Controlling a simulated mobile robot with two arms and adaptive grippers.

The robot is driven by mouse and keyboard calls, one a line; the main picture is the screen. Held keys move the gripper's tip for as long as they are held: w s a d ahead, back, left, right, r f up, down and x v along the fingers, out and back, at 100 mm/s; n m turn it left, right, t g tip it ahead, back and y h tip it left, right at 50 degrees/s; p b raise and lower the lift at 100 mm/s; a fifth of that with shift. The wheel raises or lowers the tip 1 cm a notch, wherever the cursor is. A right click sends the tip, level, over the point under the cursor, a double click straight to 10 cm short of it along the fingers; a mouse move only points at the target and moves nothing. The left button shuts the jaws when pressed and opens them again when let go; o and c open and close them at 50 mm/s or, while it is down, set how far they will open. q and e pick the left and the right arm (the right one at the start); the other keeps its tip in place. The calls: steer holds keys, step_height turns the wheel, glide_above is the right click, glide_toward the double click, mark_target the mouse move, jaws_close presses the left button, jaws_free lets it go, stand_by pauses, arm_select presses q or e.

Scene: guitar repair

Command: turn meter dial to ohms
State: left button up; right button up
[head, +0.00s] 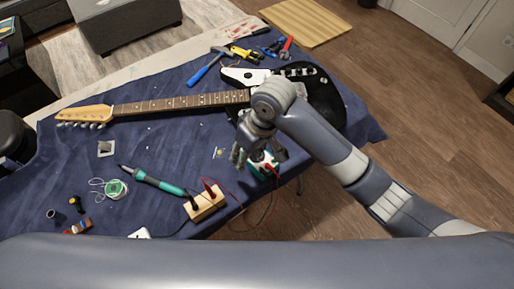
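The meter (262,168) is a small white and teal box near the front edge of the blue-covered table. My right gripper (259,156) is directly over the meter, pointing down, with its fingers spread apart. The gripper and wrist cover much of the meter, so its dial is hidden. I cannot tell whether the fingers touch it. Red and dark leads run from the meter side toward a wooden block (205,204). My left gripper is not in view.
An electric guitar (180,103) lies across the table behind the meter. A teal soldering iron (155,181), a solder spool (115,188) and small parts lie left. Several hand tools, including a blue-handled one (203,76), lie at the back. The cloth (70,160) has bare patches.

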steer(key=w+d+r+h, duration=0.3)
steer(key=w+r, duration=0.1)
steer(key=w, duration=0.2)
step_height(320, 180, down, 11)
steer(key=shift+s+f+p, duration=0.1)
steer(key=shift+s+p, duration=0.05)
steer(key=shift+p, duration=0.35)
jaws_close()
